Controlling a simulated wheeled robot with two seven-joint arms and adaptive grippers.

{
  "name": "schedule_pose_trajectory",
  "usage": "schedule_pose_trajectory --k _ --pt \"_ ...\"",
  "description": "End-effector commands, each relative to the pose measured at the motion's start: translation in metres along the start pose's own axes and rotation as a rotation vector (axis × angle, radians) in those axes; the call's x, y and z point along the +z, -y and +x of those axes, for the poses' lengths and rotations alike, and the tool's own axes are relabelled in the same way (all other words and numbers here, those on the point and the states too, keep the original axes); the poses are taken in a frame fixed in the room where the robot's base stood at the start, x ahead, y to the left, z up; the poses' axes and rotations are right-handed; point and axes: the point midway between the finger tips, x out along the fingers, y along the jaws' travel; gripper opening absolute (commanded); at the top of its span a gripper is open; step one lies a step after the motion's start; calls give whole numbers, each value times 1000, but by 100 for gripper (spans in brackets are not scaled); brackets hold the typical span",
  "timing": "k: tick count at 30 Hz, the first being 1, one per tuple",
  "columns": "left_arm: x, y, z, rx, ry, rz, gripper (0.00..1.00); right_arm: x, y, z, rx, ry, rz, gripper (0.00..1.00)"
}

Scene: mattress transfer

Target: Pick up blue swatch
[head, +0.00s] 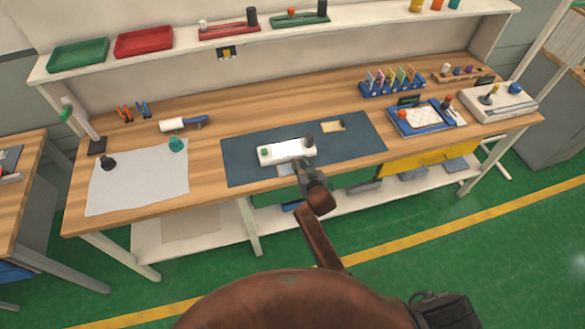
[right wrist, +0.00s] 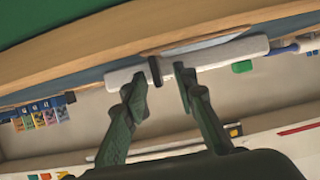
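A blue rack (head: 392,88) with several small coloured upright pieces stands at the back right of the bench. It also shows at the left of the right wrist view (right wrist: 40,112). Its pieces are too small to tell surely which is a blue swatch. My right gripper (head: 303,172) is at the front edge of a white slab (head: 288,151) on the dark mat, far left of the rack. In the right wrist view my gripper (right wrist: 157,80) has its fingers apart, with nothing held between them. The slab (right wrist: 210,57) is just beyond the fingertips. My left gripper is not in view.
The dark blue mat (head: 245,165) also bears a small tan piece (head: 333,126). A blue-framed tray (head: 425,118) and a white box (head: 498,103) stand right. A white sheet (head: 138,190) lies left. A shelf (head: 370,33) with trays runs above the back.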

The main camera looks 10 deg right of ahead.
Motion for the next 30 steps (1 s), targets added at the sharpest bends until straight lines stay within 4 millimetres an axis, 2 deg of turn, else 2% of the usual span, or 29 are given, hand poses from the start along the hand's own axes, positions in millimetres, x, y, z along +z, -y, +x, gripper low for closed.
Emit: schedule_pose_trajectory --k 3,10,21,30 --pt "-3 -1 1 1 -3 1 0 1 0 8 1 1 0 26" --pt "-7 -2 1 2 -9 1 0 1 0 8 0 1 0 25" --pt "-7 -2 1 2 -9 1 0 1 0 8 0 1 0 0" --pt "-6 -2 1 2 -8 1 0 0 0 8 0 0 0 0"
